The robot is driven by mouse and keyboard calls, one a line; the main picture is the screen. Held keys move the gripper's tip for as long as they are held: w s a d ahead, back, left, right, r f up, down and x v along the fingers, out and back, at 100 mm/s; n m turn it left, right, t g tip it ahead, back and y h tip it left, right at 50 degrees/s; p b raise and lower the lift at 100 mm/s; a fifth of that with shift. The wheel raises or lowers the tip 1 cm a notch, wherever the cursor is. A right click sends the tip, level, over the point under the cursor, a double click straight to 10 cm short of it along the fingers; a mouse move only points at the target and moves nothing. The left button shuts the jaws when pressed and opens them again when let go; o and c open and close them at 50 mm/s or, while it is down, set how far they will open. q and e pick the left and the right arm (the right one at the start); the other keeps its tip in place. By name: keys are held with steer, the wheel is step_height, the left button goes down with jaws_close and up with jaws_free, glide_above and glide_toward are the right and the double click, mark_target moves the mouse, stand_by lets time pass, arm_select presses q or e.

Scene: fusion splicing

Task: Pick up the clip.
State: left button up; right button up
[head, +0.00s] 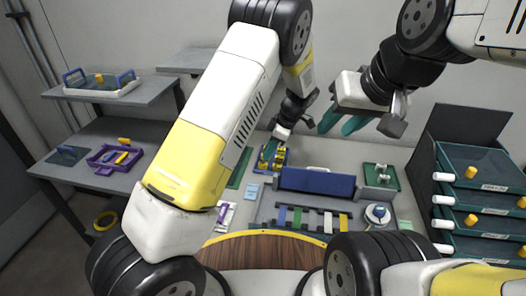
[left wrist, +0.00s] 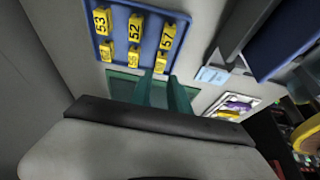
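Several yellow clips with black numbers sit in two rows on a blue tray (left wrist: 118,38) in the left wrist view. The upper row has clip 53 (left wrist: 102,21), clip 52 (left wrist: 135,26) and clip 57 (left wrist: 168,36); the lower row's numbers are hard to read. My left gripper (left wrist: 160,76) has two teal fingers with a narrow gap, pointing at the lower-row clip on the right (left wrist: 160,62). Nothing is visibly gripped. In the head view the left gripper (head: 270,147) is just above the tray. My right gripper (head: 338,122) is open and empty, raised above the table's back.
A blue box (head: 317,181) and a rack of coloured strips (head: 311,219) stand right of the tray. A green mat (head: 239,168) lies to its left. A drawer rack (head: 480,190) is at far right. A shelf with a purple tray (head: 115,159) is at left.

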mark_target(266, 163)
arm_select(q)
steer(key=f, duration=0.5)
steer(key=shift+w+a+f, duration=0.15)
steer(key=shift+a+f, duration=0.2)
steer(key=shift+a, duration=0.05)
jaws_close()
